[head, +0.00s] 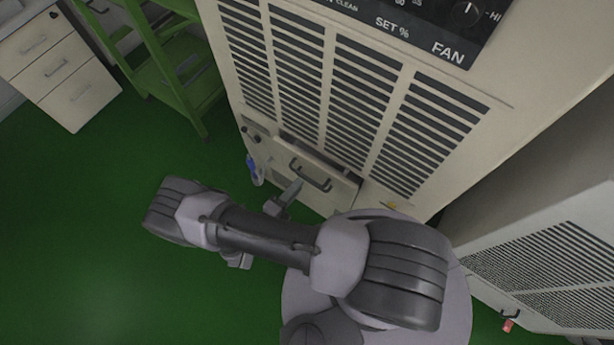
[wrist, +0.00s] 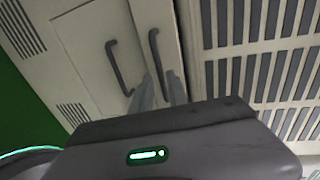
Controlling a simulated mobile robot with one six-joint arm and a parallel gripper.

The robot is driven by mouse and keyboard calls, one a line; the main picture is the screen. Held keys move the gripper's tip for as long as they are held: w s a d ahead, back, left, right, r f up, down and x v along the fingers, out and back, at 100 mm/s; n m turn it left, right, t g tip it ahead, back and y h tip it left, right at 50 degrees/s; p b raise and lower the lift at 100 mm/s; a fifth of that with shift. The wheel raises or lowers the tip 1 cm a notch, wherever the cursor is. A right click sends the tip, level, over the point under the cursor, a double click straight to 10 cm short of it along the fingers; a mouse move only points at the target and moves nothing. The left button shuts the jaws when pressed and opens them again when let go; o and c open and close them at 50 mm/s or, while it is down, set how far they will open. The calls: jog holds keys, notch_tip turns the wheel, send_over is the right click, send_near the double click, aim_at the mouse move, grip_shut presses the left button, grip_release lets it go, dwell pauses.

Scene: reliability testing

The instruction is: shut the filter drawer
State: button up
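The filter drawer (head: 330,190) is a low beige front under the vents of the tall machine, with a dark bar handle (head: 310,176). A dark gap along its top edge shows it standing somewhat out. In the wrist view its narrow front (wrist: 153,22) and handle (wrist: 161,55) are beside the vents. My gripper (head: 297,186) is at the drawer front, just below and left of the handle. In the wrist view my gripper (wrist: 159,76) shows two fingers a little apart, near the handle's lower end. Whether they touch it I cannot tell.
A second panel with a handle (wrist: 120,68) lies left of the drawer in the wrist view. A green rack (head: 172,80) and a white drawer cabinet (head: 62,65) stand left. Another vented unit (head: 550,250) stands right. The green floor (head: 90,210) at left is clear.

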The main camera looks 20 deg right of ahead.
aim_at(306, 176)
jog(key=x, duration=0.5)
jog(key=shift+w+d+f+b, duration=0.1)
jog(key=shift+w+d+b, duration=0.1)
jog(key=shift+d+b, duration=0.2)
grip_shut()
dwell(1.0)
